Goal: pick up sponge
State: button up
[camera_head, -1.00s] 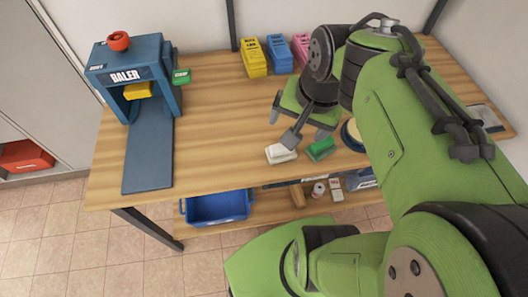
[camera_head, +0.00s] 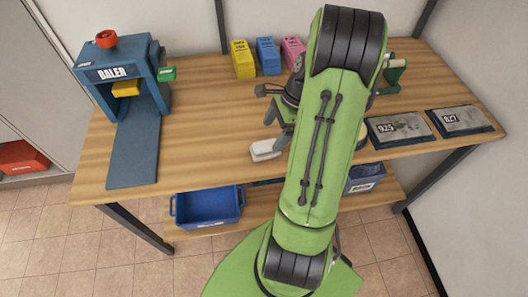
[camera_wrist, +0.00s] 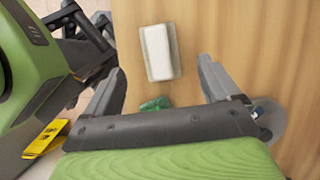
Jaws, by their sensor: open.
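A pale white block (camera_head: 265,149) with a grey underside, which could be the sponge, lies flat near the table's front edge. In the wrist view the white block (camera_wrist: 159,52) lies ahead of my gripper (camera_wrist: 160,66), in line with the gap between the fingers. My gripper is open and empty, with a finger on either side of the picture. A small green block (camera_wrist: 155,104) shows closer to the palm, partly hidden by it. In the head view my arm hides the green block and most of my gripper. I see no contact with the white block.
A blue baler (camera_head: 128,72) with a red knob stands at the table's left. Yellow, blue and pink boxes (camera_head: 268,57) stand at the back. Two grey labelled plates (camera_head: 458,119) lie at the right. A blue bin (camera_head: 207,207) sits on the lower shelf. The table's left middle is clear.

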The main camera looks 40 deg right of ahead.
aim_at(267, 143)
jog(key=b+x, duration=0.2)
jog(key=x, duration=0.5)
jog(key=shift+f, duration=0.1)
jog(key=c, duration=1.2)
notch_tip(267, 143, up, 10)
jog(key=p, duration=0.3)
jog(key=shift+c, duration=0.2)
jog(key=o, duration=0.6)
jog(key=c, duration=0.4)
